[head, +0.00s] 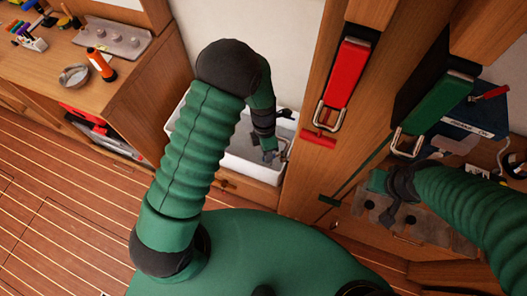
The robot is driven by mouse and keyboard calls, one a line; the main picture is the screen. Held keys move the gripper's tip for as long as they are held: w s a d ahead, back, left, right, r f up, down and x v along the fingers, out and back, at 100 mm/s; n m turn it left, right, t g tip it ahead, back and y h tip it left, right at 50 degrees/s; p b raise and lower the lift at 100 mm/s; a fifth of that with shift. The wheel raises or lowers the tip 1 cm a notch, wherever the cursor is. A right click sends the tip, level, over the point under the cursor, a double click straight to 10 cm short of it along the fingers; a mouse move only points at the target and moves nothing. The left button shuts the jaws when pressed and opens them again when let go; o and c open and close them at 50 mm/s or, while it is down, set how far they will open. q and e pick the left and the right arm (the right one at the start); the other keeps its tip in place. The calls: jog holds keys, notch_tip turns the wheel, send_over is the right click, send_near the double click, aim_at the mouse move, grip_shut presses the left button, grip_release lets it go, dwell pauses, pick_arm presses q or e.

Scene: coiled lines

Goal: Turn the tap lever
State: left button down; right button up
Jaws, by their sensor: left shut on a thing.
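A white sink (240,172) sits low behind my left arm, against the wall. A small metallic tap lever (286,150) shows at the sink's right side, small and partly covered. My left gripper (272,155) reaches down over the sink and is shut on the tap lever. The rest of the tap is hard to make out behind my forearm. My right gripper (388,212) hangs at the right in front of a workbench, far from the sink; its fingers are dark and I cannot tell whether they are open.
At the left, a wooden counter (75,60) holds a round dish (74,75) and an orange-black torch (101,64). The striped floor is clear.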

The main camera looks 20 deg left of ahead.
pick_arm(q)
jog(key=shift+w+r, duration=0.15)
jog(key=shift+w, duration=0.15)
jog(key=c, duration=1.6)
grip_release()
jog(key=shift+c, duration=0.2)
jog(key=shift+o, duration=1.2)
jog(key=shift+s+d, duration=0.1)
notch_tip(320, 180, up, 16)
jog(key=w+a, duration=0.2)
jog(key=shift+w+r+p, duration=0.15)
jog(key=shift+w+p, duration=0.15)
